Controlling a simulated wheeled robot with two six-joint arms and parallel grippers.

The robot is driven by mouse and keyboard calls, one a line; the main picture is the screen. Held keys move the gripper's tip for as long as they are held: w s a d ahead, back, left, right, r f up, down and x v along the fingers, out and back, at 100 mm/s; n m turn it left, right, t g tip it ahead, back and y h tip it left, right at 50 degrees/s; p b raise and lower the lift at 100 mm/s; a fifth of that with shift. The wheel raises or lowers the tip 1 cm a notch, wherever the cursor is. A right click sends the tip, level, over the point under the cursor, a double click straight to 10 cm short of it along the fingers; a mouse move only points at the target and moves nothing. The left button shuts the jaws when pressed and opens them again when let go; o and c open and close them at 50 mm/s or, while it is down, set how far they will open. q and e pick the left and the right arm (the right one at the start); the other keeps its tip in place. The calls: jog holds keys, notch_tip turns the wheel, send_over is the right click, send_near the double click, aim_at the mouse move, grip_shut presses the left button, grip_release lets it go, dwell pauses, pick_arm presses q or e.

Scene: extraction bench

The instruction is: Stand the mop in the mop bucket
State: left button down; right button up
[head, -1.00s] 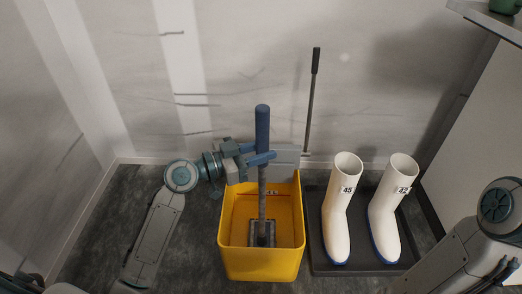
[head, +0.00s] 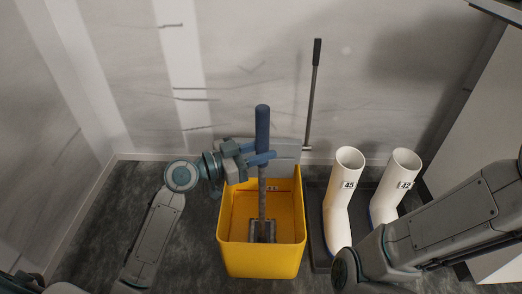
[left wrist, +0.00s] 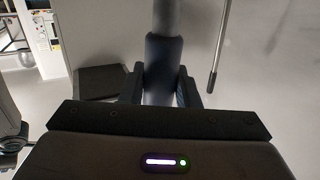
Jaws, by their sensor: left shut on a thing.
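The mop has a blue grip (head: 262,128) at the top of an upright grey shaft. Its grey head (head: 262,231) is inside the yellow mop bucket (head: 262,262); I cannot tell whether it rests on the bucket's floor. My left gripper (head: 264,158) is shut on the mop's handle at the lower end of the blue grip, above the bucket. In the left wrist view the handle (left wrist: 163,60) stands between the two fingers (left wrist: 160,88). My right arm shows at the right, but its gripper is not in view.
A grey wringer plate (head: 287,150) and a tall lever with a dark grip (head: 317,52) rise at the bucket's back. Two white boots, marked 45 (head: 344,190) and 42 (head: 400,180), stand on a dark tray (head: 318,255) to its right. The walls are close behind.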

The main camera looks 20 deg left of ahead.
pick_arm(q)
jog(key=shift+r, duration=0.1)
jog(key=c, duration=1)
grip_release()
jog(key=shift+c, duration=0.8)
